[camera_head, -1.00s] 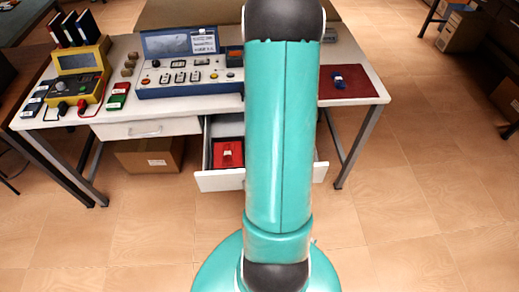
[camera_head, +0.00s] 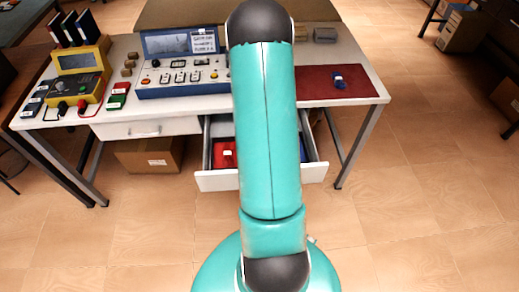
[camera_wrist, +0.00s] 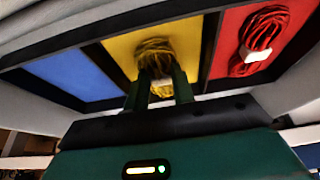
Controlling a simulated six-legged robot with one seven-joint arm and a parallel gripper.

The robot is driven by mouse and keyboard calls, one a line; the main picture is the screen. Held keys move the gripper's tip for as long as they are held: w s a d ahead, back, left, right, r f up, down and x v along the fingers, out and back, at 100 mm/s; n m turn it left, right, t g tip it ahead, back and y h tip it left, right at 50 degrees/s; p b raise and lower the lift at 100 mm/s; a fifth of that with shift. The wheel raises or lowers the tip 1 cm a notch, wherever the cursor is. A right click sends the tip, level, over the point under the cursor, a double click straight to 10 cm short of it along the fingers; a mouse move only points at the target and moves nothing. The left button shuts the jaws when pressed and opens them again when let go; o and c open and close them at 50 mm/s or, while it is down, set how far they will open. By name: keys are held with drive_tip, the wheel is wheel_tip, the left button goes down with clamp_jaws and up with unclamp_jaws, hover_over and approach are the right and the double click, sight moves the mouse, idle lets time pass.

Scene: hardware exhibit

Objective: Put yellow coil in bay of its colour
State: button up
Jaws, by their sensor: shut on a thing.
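The yellow coil (camera_wrist: 153,52) with a white band is between the fingers of my gripper (camera_wrist: 161,88) in the wrist view. My gripper is shut on it. The coil shows against the yellow bay (camera_wrist: 120,48) of the open drawer (camera_head: 215,181). I cannot tell whether it touches the bay floor. The blue bay (camera_wrist: 72,74) lies to the left and is empty where it shows. The red bay (camera_wrist: 227,36) lies to the right and holds a red coil (camera_wrist: 264,40). In the head view my arm hides the gripper and the yellow coil.
A blue coil (camera_head: 339,81) lies on a dark red mat (camera_head: 312,84) at the right of the table. A blue control console (camera_head: 180,77) and a yellow meter (camera_head: 78,75) stand to the left. A cardboard box (camera_head: 150,155) is under the table.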

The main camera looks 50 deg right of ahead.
drive_tip(key=shift+f, duration=0.35)
drive_tip(key=o, duration=1)
drive_tip(key=shift+r, duration=0.2)
drive_tip(key=v, duration=1.3)
drive_tip(key=shift+w+d, duration=0.1)
drive_tip(key=shift+d, duration=0.05)
